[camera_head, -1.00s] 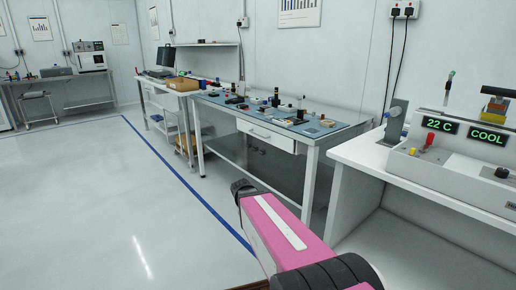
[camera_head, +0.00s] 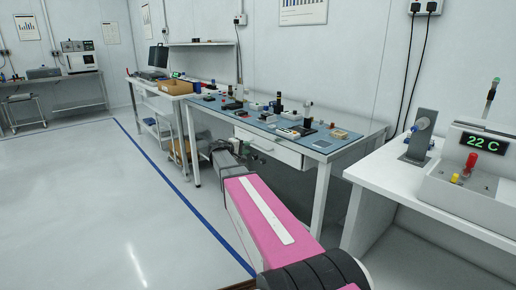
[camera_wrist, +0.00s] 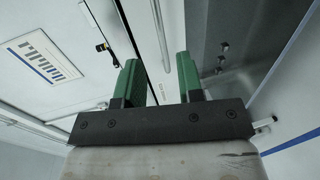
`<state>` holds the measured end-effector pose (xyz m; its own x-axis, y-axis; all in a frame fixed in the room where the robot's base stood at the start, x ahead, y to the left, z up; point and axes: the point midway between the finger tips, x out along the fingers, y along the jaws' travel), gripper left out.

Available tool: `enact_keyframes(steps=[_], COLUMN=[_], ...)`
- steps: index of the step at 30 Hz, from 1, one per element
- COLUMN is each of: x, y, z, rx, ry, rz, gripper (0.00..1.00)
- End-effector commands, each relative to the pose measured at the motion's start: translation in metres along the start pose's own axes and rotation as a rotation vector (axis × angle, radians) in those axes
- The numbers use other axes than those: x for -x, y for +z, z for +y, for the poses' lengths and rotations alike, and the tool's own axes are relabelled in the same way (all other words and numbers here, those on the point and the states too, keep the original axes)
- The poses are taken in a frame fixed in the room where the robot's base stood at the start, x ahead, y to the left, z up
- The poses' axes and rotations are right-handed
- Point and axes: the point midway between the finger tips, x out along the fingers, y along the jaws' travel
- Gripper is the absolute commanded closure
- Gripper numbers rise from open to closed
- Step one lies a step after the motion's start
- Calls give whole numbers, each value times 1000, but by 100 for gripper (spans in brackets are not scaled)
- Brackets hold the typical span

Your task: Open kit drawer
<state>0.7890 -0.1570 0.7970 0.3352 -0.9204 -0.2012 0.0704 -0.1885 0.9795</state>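The kit drawer (camera_head: 275,150) is a white-fronted drawer under the blue-topped bench. It looks shut in the head view. My gripper (camera_head: 248,150) is in front of the left part of the drawer front, and my wrist hides part of that area. In the wrist view my gripper (camera_wrist: 158,78) has two green fingers standing apart with a clear gap and nothing held between them. A pale surface with a dark line runs behind the fingers. I cannot tell whether the fingers touch the drawer, and I cannot make out its handle.
Small parts and tools cover the blue bench top (camera_head: 345,143). A white table (camera_head: 400,178) with a tester reading 22 C stands to the right. A second bench with a cardboard box (camera_head: 172,86) stands beyond on the left. The floor left of the blue line (camera_head: 165,175) is clear.

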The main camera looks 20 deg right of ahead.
Motion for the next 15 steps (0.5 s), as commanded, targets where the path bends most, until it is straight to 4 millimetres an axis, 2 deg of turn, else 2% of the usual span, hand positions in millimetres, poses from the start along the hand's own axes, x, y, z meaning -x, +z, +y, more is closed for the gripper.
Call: enact_keyframes(steps=[1,9,15], x=[-11,-58,-79], y=[0,-1,0], z=[0,0,0], rx=[0,0,0], ry=[0,-1,-1], rz=[-4,-2,-1], gripper=[66,66,66])
